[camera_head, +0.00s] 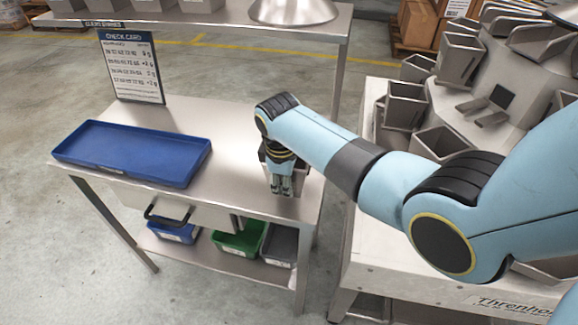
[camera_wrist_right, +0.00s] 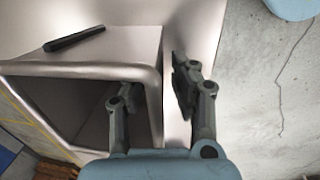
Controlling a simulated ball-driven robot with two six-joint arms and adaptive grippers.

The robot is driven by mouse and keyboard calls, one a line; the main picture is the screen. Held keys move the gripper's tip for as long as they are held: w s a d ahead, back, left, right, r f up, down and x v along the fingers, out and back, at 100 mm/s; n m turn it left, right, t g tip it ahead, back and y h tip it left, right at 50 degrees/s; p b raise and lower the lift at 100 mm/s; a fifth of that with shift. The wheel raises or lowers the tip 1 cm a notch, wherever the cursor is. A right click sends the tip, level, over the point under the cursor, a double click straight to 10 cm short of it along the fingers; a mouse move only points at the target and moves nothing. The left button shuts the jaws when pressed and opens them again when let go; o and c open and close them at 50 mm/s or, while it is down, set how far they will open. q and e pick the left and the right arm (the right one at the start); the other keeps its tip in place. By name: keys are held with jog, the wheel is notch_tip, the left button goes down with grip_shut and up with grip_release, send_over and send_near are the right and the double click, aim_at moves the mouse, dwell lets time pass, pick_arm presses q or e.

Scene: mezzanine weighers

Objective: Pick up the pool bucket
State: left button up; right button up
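The pool bucket (camera_wrist_right: 135,45) is a grey steel, open-mouthed box at the left of the wrist view, with a dark bar on its upper face. In the head view only a little of the bucket (camera_head: 302,169) shows, at the right end of the steel table, mostly hidden behind my right gripper (camera_head: 281,187) and arm. In the wrist view my right gripper (camera_wrist_right: 155,85) is open around one bucket wall: one finger is inside the mouth, the other outside. A gap shows between the outer finger and the wall. My left gripper is not in view.
A blue tray (camera_head: 135,150) lies on the table's left (camera_head: 222,130). A check card (camera_head: 131,66) stands behind it. A shelf (camera_head: 225,22) with more steel buckets runs above. Coloured bins (camera_head: 240,239) sit below. The weigher machine (camera_head: 510,70) with several buckets is at right.

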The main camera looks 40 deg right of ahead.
grip_shut()
jog(key=shift+r, duration=0.15)
dwell(0.4)
